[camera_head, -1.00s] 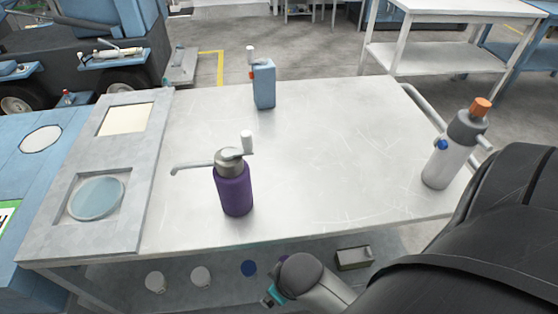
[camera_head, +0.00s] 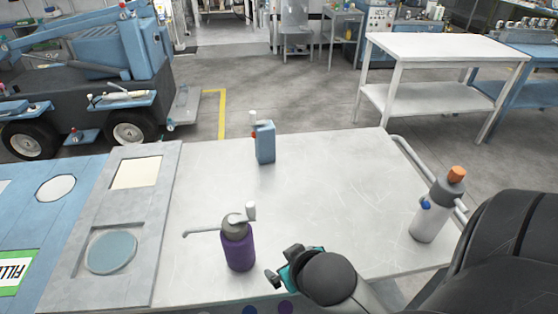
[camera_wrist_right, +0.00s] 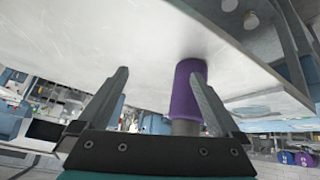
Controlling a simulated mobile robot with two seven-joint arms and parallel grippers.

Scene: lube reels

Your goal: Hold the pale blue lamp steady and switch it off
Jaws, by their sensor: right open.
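The pale blue body (camera_head: 265,143), which I take for the lamp, stands upright near the back edge of the table. It has a white top piece and a small orange-red part on its left side. My right gripper (camera_head: 281,265) is at the front edge of the table, well short of the pale blue body and just right of a purple bottle (camera_head: 238,248). In the right wrist view the gripper (camera_wrist_right: 160,82) is open and empty, and the purple bottle (camera_wrist_right: 185,90) shows behind one finger. The pale blue lamp cannot be made out there. My left gripper is not in view.
The purple bottle has a spout pointing left. A white bottle with an orange cap (camera_head: 433,210) stands at the right edge beside a rail. A grey panel (camera_head: 125,220) with a round and a square inset lies on the left. The table's middle (camera_head: 330,190) is clear.

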